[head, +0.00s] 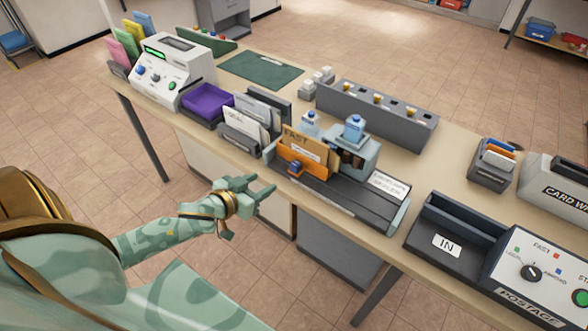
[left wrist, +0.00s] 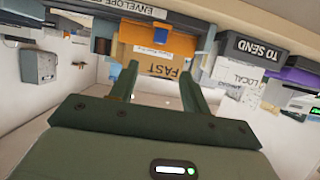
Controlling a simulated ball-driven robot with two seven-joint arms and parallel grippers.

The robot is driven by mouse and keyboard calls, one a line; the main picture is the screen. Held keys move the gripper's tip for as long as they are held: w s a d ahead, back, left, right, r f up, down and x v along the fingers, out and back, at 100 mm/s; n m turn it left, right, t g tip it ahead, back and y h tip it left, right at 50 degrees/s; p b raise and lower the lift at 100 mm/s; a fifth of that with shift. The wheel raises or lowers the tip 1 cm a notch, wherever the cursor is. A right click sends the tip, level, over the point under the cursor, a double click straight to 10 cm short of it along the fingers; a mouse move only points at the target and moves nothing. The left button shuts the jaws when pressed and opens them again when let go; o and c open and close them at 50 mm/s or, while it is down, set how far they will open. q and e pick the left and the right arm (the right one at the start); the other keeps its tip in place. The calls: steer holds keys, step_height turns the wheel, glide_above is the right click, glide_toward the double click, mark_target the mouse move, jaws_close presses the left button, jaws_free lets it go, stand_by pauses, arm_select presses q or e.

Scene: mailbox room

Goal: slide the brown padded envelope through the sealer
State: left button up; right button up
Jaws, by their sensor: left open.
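The brown padded envelope (head: 311,141), marked FAST, stands upright in an orange holder (head: 306,165) with a blue knob (head: 296,167) on its front. The holder sits at the left part of the envelope sealer (head: 352,203), a dark track with a grey-blue housing (head: 357,157) behind it. In the left wrist view the envelope (left wrist: 165,67) shows upside down beyond the fingers, with the blue knob (left wrist: 174,45) above. My left gripper (head: 265,188) is open and empty in front of the table edge, apart from the holder. My right gripper is not in view.
Left of the sealer stand letter trays (head: 240,138) and a purple tray (head: 205,103). The IN tray (head: 445,243) and postage machine (head: 535,280) stand on the right. A grey block (head: 375,112) with several brass pieces lies behind. A green mat (head: 260,70) is bare.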

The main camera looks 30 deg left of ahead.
mark_target(293, 167)
arm_select(q)
steer(key=b+x, duration=0.3)
steer(key=x, duration=1.2)
steer(key=shift+w+f+b, duration=0.1)
steer(key=shift+f+b, duration=0.05)
steer(key=shift+b, duration=0.25)
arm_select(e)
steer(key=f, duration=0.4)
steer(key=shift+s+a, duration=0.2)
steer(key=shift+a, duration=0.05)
arm_select(q)
steer(key=shift+c, duration=0.4)
jaws_close()
